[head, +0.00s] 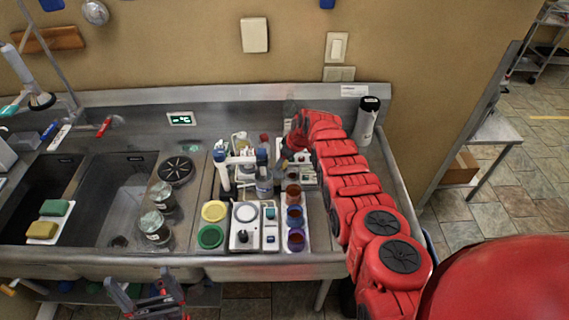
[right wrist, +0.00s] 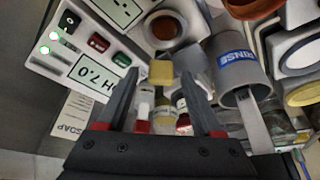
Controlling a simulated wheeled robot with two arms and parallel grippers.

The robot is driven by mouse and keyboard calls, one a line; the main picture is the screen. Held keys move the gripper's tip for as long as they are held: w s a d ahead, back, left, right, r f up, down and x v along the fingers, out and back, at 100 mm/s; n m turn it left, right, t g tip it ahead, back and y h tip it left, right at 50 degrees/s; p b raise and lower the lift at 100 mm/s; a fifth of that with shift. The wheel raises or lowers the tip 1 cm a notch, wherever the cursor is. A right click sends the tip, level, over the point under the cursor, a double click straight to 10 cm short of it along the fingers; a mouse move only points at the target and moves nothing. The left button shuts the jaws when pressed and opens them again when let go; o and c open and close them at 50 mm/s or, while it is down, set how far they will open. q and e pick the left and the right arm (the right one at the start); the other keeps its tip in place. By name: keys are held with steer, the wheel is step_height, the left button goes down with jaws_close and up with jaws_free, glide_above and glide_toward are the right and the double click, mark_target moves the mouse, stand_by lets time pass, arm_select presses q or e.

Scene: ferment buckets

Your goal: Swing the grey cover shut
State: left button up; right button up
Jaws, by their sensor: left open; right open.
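I cannot pick out a grey cover for certain in either view. My right gripper (head: 281,163) reaches over the back of the crowded bench in the head view. In the right wrist view its two dark fingers (right wrist: 160,74) are apart, with nothing held. Beyond them are a small yellow-capped bottle (right wrist: 161,71) and red-capped vials. A pH meter (right wrist: 88,48) reading 7.0 lies to the left there, and a grey cup marked RINSE (right wrist: 238,66) to the right. My left gripper (head: 146,294) is open and empty in front of the sink's front edge.
A white stirrer (head: 243,236) with a round plate stands at the bench front, beside yellow (head: 214,211) and green (head: 210,237) discs. Coloured cups (head: 295,216) stand to its right. Metal-lidded jars (head: 155,226) are at left. A white-and-black cylinder (head: 366,120) stands behind my right arm.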

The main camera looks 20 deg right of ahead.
steer(key=shift+f, duration=0.25)
jaws_close()
stand_by(0.3)
stand_by(1.0)
